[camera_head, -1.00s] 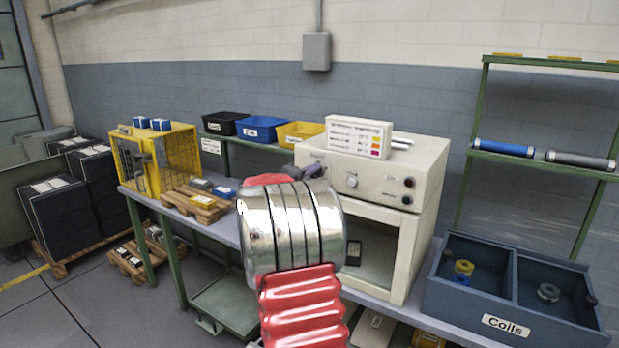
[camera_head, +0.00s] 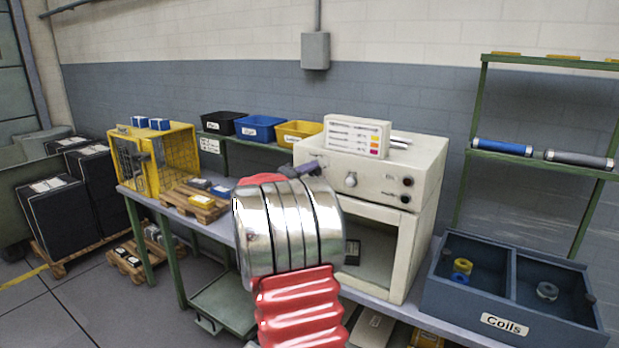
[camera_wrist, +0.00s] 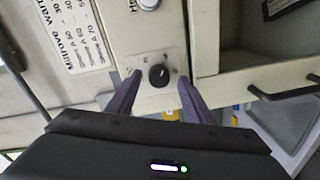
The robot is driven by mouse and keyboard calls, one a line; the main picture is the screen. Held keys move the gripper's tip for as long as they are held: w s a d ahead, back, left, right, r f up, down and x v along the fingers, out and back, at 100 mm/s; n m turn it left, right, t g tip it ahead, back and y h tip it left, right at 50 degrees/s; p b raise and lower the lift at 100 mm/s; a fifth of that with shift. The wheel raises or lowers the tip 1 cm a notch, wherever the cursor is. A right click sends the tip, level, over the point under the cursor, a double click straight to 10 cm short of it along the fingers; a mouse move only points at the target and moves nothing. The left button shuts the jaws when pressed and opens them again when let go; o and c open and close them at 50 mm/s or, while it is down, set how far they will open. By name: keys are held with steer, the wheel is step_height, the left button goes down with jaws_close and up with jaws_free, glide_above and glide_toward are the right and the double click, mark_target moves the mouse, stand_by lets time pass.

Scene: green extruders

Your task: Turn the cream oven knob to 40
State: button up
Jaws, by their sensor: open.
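The cream oven (camera_head: 425,165) stands on the bench, with a control panel on its front. In the wrist view a round black knob (camera_wrist: 158,75) sits on the cream panel (camera_wrist: 150,35) with small markings around it that I cannot read clearly. My gripper (camera_wrist: 159,77) is open, with one purple-grey finger on each side of this knob. I cannot tell whether the fingers touch it. In the head view my gripper (camera_head: 305,171) is at the panel's left end, and my arm hides that knob. A pale round knob (camera_head: 351,180) sits farther right; it also shows in the wrist view (camera_wrist: 148,4).
A white printed card (camera_head: 356,136) stands on the oven. Two dark knobs (camera_head: 407,190) are at the panel's right. The oven's lower compartment (camera_head: 378,245) is open. A blue coil box (camera_head: 515,325) is to the right, and a yellow cage (camera_head: 180,150) is to the left.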

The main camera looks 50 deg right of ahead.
steer(key=s+a, duration=0.1)
steer(key=a, duration=1.1)
steer(key=shift+s+r, duration=0.25)
steer(key=shift+a, duration=0.1)
steer(key=s+a+f+n+g+y, duration=0.1)
steer(key=s+a+f+g+y, duration=0.2)
steer(key=s+a+f+y, duration=0.75)
steer(key=s+a+t+y, duration=0.2)
steer(key=s+a, duration=0.1)
steer(key=a, duration=0.8)
steer(key=s+a+n+t+y, duration=0.1)
steer(key=s+a+t+y, duration=0.1)
steer(key=a, duration=1)
steer(key=s+a+t+y, duration=0.2)
steer(key=s+a, duration=0.2)
steer(key=a, duration=0.7)
steer(key=shift+s+a+f+y, duration=0.2)
steer(key=shift+s+a+y, duration=0.1)
steer(key=shift+a+y, duration=0.1)
